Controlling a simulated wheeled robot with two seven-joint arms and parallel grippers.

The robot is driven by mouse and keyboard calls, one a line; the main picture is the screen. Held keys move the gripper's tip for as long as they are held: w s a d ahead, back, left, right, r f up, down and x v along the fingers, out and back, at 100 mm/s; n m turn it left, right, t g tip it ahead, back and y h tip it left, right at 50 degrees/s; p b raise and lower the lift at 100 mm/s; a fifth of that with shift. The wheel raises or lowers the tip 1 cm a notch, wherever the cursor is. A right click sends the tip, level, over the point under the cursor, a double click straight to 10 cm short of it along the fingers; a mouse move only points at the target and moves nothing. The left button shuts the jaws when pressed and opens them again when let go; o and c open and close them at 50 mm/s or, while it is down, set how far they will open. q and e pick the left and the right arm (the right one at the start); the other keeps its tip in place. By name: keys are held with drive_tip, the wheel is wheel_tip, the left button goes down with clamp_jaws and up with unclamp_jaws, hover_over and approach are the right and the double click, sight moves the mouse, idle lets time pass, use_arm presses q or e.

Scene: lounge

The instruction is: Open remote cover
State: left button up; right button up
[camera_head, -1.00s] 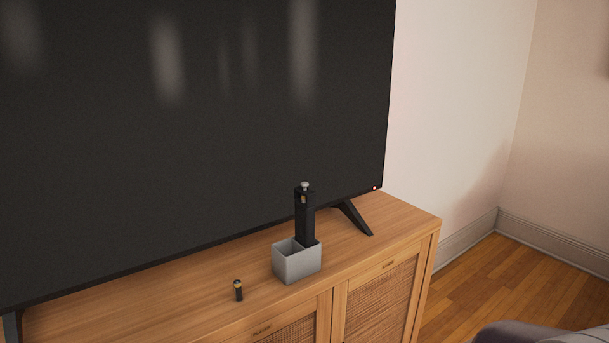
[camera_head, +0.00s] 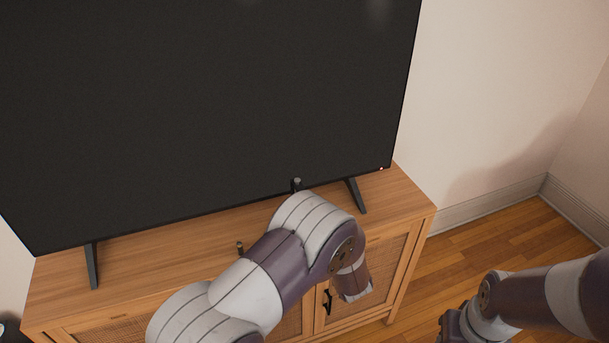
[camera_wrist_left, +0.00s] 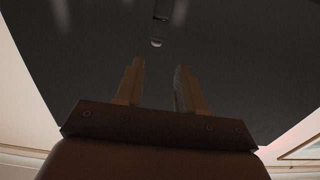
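The top end of the black remote (camera_head: 297,184) shows above my left arm in the head view. The rest of it and the grey holder it stood in are hidden behind that arm. In the left wrist view a dark piece with a small silver tip (camera_wrist_left: 156,43) lies beyond the fingers, against the dark screen; it looks like the remote's end. My left gripper (camera_wrist_left: 158,82) is open there, its two fingers apart with nothing between them. In the head view my left arm hides its own fingers. My right arm enters at the lower right, its fingers out of view.
A battery (camera_head: 239,247) stands on the wooden cabinet (camera_head: 150,252), close to my left arm. The large TV (camera_head: 200,110) stands behind on black feet (camera_head: 92,266). The cabinet top is clear to the left and at the right end.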

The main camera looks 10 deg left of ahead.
sight(299, 182)
use_arm(q)
drive_tip(key=p+x, duration=0.2)
drive_tip(key=x, duration=0.8)
drive_tip(key=shift+w+a, duration=0.1)
drive_tip(key=shift+w, duration=0.35)
clamp_jaws()
